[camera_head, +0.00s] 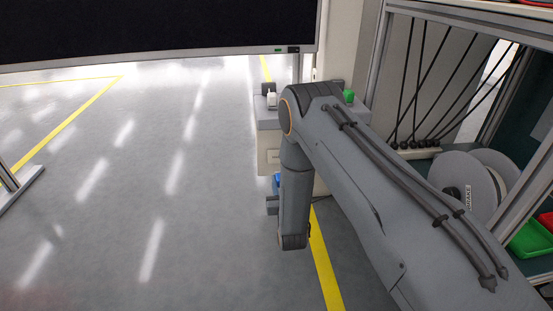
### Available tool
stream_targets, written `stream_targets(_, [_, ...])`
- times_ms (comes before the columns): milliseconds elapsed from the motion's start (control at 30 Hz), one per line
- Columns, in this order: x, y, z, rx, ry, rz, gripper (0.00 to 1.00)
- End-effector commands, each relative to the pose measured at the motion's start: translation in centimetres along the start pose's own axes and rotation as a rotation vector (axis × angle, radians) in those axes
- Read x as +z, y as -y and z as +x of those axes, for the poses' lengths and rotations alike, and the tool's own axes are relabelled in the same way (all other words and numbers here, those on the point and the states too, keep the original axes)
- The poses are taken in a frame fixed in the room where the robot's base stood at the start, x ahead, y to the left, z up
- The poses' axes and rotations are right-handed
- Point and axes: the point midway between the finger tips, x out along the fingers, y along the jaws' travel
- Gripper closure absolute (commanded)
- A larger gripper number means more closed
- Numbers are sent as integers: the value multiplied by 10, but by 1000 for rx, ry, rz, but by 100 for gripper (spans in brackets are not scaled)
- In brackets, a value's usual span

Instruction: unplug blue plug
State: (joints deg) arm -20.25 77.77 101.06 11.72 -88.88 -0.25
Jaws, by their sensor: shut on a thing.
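My arm reaches in from the bottom right, bends near the middle and hangs down in front of a pale cabinet (268,138). My gripper's fingers do not show; the arm's lower links hide that place. A small blue patch (276,180) shows just left of my lower arm, low by the cabinet. It is mostly covered, so I cannot tell whether it is the blue plug or how it sits. No other blue thing shows clearly.
A green piece (349,96) and a small white piece (271,97) are at the cabinet's top. A trolley with black cords, a white reel (463,185) and a green bin (530,240) stands right. A dark screen (150,30) spans the upper left.

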Motion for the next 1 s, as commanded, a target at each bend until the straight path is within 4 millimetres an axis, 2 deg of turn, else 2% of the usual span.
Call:
stream_targets(700, [-2,0,-66,0,1,-1,100])
stream_targets(1000, [-1,0,-84,0,0,0,100])
